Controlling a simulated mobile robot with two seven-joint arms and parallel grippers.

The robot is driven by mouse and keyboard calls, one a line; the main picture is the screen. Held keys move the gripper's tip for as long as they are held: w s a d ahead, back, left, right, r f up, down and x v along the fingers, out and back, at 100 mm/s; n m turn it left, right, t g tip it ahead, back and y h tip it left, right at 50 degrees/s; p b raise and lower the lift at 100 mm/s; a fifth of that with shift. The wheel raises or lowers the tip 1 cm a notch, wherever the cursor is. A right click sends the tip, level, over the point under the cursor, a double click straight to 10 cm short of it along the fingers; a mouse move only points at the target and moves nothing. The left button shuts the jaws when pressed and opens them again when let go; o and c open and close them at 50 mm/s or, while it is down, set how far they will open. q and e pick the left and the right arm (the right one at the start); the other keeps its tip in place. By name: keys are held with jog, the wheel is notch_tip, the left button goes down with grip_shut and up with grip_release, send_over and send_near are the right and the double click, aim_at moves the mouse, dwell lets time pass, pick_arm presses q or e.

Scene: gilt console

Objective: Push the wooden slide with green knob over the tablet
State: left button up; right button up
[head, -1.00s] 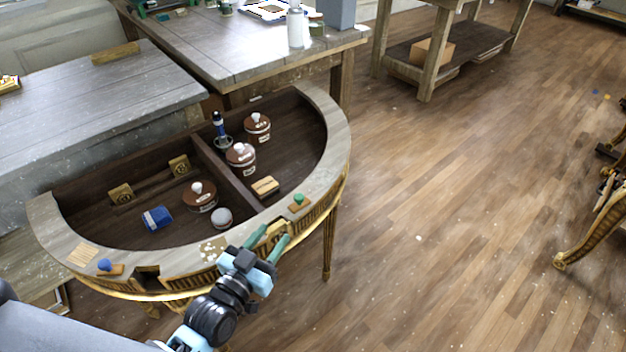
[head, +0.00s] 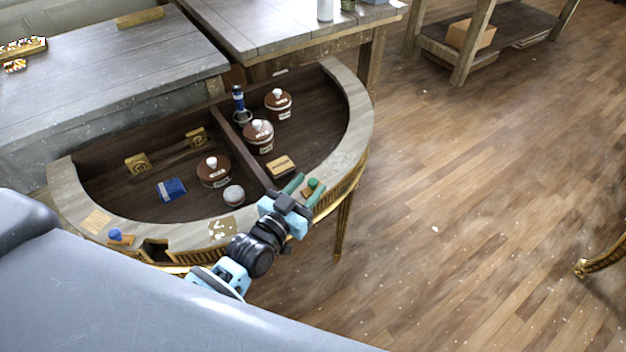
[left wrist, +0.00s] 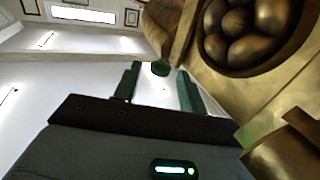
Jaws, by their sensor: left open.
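The wooden slide (head: 309,192) with its green knob (head: 313,183) sits on the right part of the console's curved front rim. My left gripper (head: 302,184) is open at this slide, its green fingers partly covering it. In the left wrist view the green knob (left wrist: 160,68) shows between the tips of the open fingers (left wrist: 158,82); I cannot tell whether they touch it. A flat tan square with white marks (head: 221,228), perhaps the tablet, lies on the rim to the left. A pale striped piece (head: 97,220) lies at the rim's far left. My right gripper is not in view.
A second slide with a blue knob (head: 115,235) is on the left rim. Brown lidded jars (head: 213,172), a blue box (head: 171,189) and a round grey-white object (head: 234,195) stand in the console's recess. Open floor lies to the right.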

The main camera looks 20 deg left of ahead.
pick_arm(q)
jog(key=shift+x, duration=1.35)
grip_shut()
